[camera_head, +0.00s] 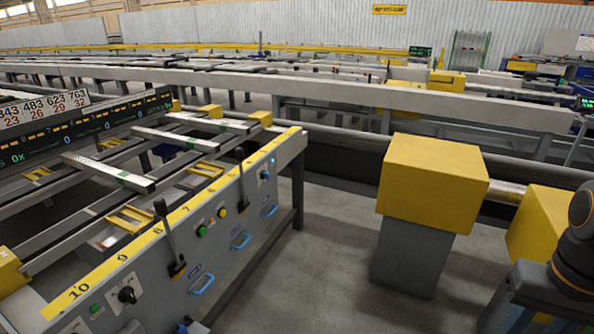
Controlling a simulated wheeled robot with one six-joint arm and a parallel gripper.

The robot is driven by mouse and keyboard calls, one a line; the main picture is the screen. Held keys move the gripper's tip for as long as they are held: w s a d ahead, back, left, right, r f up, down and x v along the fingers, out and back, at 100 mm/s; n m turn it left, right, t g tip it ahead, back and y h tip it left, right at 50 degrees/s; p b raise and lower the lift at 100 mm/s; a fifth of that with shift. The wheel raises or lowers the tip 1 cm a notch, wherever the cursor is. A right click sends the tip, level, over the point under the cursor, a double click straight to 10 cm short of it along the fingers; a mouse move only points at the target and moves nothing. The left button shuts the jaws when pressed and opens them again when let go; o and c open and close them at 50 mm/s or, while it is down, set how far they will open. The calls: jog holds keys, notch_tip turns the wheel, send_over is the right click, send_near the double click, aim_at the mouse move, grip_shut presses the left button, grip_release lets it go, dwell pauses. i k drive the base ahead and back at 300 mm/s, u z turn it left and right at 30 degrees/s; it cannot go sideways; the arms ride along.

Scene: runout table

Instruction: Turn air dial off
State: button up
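The grey control panel (222,228) of the runout table runs along its front at the left, under a yellow numbered strip. A black rotary dial (127,295) sits on a light plate near the "10" mark. A small blue knob (265,175) sits at the panel's far end. The labels are too small to read, so I cannot tell which one is the air dial, nor how it is set. Part of my arm (575,250) shows at the right edge, well away from the panel. My gripper is not in view.
Black levers (168,235) stand out from the panel, with blue handles (241,242) below. Green and yellow buttons (222,212) sit between them. A grey post with a yellow block (432,180) stands to the right. Bare floor (318,262) lies between the panel and the post.

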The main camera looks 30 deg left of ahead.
aim_at(265, 174)
jog(key=u, duration=0.2)
jog(key=i, duration=1.05)
jog(key=u, duration=0.8)
jog(key=i, duration=0.4)
jog(key=u, duration=0.3)
